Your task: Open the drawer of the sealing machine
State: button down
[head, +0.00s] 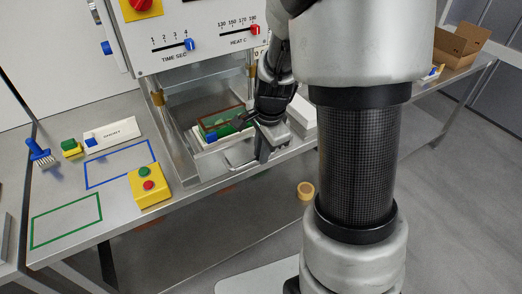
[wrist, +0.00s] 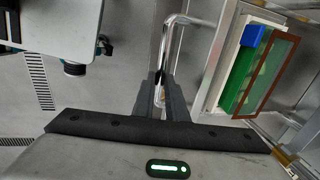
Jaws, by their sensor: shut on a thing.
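The sealing machine (head: 200,50) stands on the steel table, with a white front panel above and metal columns below. Its drawer (head: 204,144) is low between the columns and carries a green piece with a brown frame and a blue block; the drawer also shows at the right of the wrist view (wrist: 222,62). A bent metal handle (wrist: 165,50) projects from the drawer's front. My gripper (wrist: 164,84) is shut on this handle, the bar running between its fingers. In the head view my gripper (head: 266,150) is at the drawer's front right, and it hides part of the handle there.
A yellow button box (head: 150,187) with green and red buttons stands at the table's front edge. Blue (head: 88,175) and green (head: 66,220) outlines mark clear table areas. A blue brush (head: 39,153) lies at left. A cardboard box (head: 457,48) is far right.

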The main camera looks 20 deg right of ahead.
jog(key=c, duration=1.8)
grip_release()
jog(key=shift+o, duration=0.2)
jog(key=shift+r, duration=0.1)
jog(key=s+r+p, duration=0.2)
jog(key=s+r, duration=0.1)
jog(key=r, duration=1.4)
jog(key=shift+s+d, duration=0.2)
jog(key=shift+d, duration=0.1)
jog(key=s+a+r+n+t+p, duration=0.3)
jog(key=s+a+r+n, duration=0.2)
jog(key=s+n, duration=0.8)
notch_tip(320, 180, up, 3)
jog(key=n, duration=0.2)
jog(key=shift+s+n+p, duration=0.35)
jog(key=shift+n+p, duration=0.05)
